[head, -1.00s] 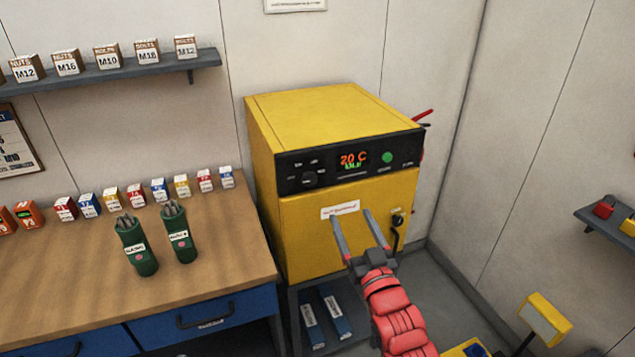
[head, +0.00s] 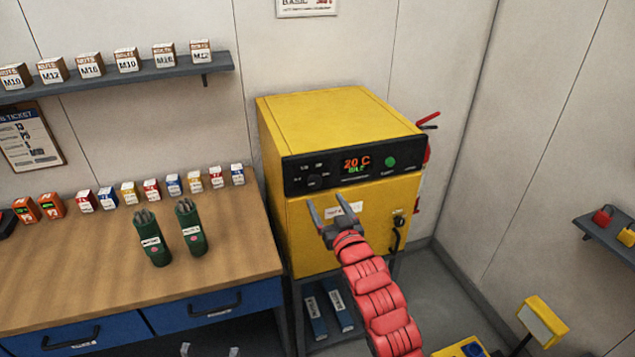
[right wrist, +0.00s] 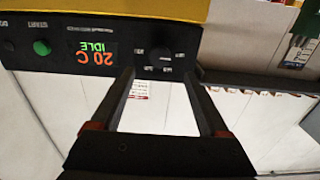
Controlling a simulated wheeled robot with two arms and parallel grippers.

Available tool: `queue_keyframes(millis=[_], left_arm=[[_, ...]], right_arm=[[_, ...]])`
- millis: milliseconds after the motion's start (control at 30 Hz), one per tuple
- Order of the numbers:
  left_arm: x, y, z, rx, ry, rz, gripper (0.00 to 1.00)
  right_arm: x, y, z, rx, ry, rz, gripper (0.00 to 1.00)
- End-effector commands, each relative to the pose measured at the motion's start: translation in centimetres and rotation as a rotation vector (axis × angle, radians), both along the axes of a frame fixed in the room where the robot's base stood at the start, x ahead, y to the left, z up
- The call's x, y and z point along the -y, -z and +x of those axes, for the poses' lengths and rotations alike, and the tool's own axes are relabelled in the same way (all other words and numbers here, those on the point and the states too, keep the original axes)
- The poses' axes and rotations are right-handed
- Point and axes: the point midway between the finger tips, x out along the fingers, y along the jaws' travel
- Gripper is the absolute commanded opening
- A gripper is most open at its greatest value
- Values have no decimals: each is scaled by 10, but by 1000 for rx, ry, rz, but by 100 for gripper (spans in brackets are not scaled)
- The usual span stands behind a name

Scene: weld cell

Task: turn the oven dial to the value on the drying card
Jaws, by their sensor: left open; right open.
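The yellow oven (head: 335,125) stands beside the bench, with a black control panel. Its display (head: 357,164) reads 20 C, IDLE. The black oven dial (head: 315,182) is left of the display; it also shows in the right wrist view (right wrist: 161,58), which is upside down. My right gripper (head: 335,197) is open and empty before the oven front, just below the dial, apart from it. Its fingers (right wrist: 162,75) point toward the panel. Two grey fingertips of my left gripper (head: 210,350) show at the bottom edge, open. I cannot identify a drying card.
The wooden bench (head: 100,285) at left holds two green rod canisters (head: 170,235) and a row of small boxes. A ticket board (head: 28,140) hangs on the wall. A sheet (head: 307,5) is cut off at the top. A grey shelf (head: 609,240) is at right.

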Motion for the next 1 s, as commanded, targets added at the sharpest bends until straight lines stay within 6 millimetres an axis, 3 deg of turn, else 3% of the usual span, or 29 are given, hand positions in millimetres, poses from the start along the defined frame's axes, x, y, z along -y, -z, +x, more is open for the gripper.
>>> queue_keyframes(millis=[433, 967, 1000], left_arm=[[0, -23, 0, 0, 0, 0, 75], [0, -26, 0, 0, 0, 0, 75], [0, -26, 0, 0, 0, 0, 75]], right_arm=[[-19, 0, 58, -4, 0, -2, 79], [-23, 0, 71, 0, 1, 0, 79], [-23, 0, 71, 0, 1, 0, 73]])
